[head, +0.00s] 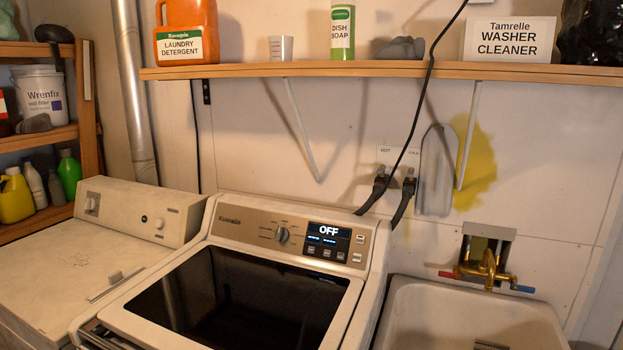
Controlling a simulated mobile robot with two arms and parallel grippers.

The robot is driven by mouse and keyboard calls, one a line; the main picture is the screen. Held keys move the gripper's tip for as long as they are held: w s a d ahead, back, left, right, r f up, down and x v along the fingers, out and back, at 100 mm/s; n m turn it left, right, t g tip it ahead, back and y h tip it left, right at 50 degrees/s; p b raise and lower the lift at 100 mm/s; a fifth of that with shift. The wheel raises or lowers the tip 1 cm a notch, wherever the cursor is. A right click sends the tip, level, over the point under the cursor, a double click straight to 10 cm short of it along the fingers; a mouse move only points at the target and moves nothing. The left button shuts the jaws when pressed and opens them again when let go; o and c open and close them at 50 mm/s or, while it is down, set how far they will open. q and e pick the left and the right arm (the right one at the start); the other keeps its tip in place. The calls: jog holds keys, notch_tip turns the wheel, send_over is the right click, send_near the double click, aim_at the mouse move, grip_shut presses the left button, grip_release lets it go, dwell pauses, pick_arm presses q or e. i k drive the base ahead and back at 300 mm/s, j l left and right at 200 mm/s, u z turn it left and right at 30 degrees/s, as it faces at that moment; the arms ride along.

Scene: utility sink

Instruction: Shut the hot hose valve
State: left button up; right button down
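The hot hose valve (380,178) is on the back wall behind the washer, under the left label of a pale outlet plate (398,156) that reads HOT. A dark hose runs down from it behind the washer. The cold hose valve (409,185) is just to its right, with its own dark hose. The valves are small and dark here, and I cannot tell how the hot valve's handle is turned. Neither of my grippers is in view.
A black cord (428,75) hangs in front of the valve plate. The washer (290,225), its display reading OFF, stands below. A shelf (350,71) with bottles runs above. A grey board (436,180) and a sink (400,310) with a brass tap (488,270) are to the right.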

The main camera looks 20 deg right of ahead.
aim_at(380, 170)
jog(key=z, duration=1.55)
jog(key=i+l+z, duration=0.1)
jog(key=z, duration=0.15)
jog(key=i+l, duration=0.2)
jog(key=i, duration=0.2)
jog(key=i+l, duration=0.2)
jog(key=i, duration=0.15)
